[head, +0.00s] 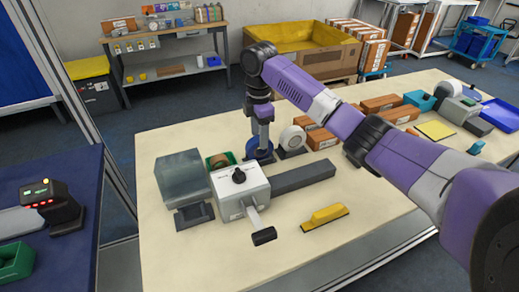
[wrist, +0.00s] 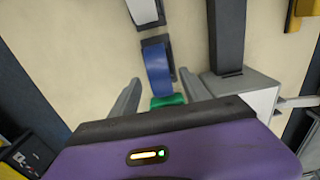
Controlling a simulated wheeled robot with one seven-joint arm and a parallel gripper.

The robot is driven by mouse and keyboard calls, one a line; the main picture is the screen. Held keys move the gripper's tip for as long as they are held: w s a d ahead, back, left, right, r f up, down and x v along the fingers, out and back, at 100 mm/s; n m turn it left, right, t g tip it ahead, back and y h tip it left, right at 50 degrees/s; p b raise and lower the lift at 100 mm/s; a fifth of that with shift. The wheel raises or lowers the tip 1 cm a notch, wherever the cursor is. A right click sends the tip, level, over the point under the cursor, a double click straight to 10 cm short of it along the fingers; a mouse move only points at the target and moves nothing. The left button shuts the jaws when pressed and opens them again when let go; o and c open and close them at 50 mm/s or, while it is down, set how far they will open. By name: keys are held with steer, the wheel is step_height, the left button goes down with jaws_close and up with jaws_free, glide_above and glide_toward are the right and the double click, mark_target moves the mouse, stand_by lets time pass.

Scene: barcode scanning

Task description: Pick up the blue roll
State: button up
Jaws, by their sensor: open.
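The blue roll (head: 252,153) sits upright on a small dark base on the cream table in the head view. In the wrist view the blue roll (wrist: 157,68) lies between the lines of my two grey fingers. My gripper (head: 263,140) points down right at the roll in the head view and covers part of it. In the wrist view my gripper (wrist: 160,77) is open, one finger on each side of the roll. I cannot tell whether the fingers touch it.
A grey lever device (head: 240,188) with a long dark bar is in front. Brown boxes (head: 380,103) stand behind right.

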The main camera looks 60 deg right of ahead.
steer(key=shift+f+p, duration=0.6)
steer(key=shift+f, duration=2.15)
jaws_close()
